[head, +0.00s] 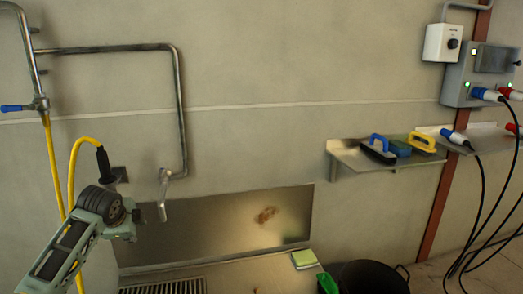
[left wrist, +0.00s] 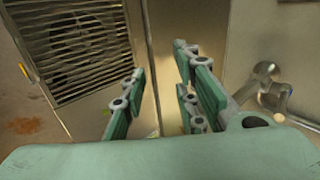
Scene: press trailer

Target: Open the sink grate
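The sink grate (head: 165,287) is a dark slatted panel in the metal sink at the bottom edge of the head view, partly cut off. It also shows at upper left in the left wrist view (left wrist: 88,52), with a round shape behind its slats. My left gripper (head: 128,228) is in front of the wall above the sink in the head view, its fingers hard to make out there. In the left wrist view its green fingers (left wrist: 160,66) are spread apart with nothing between them, to the right of the grate. My right gripper is out of view.
A yellow hose (head: 56,165) runs at left. A sponge (head: 304,259), a green item (head: 327,283) and a black bucket (head: 372,277) are to the right.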

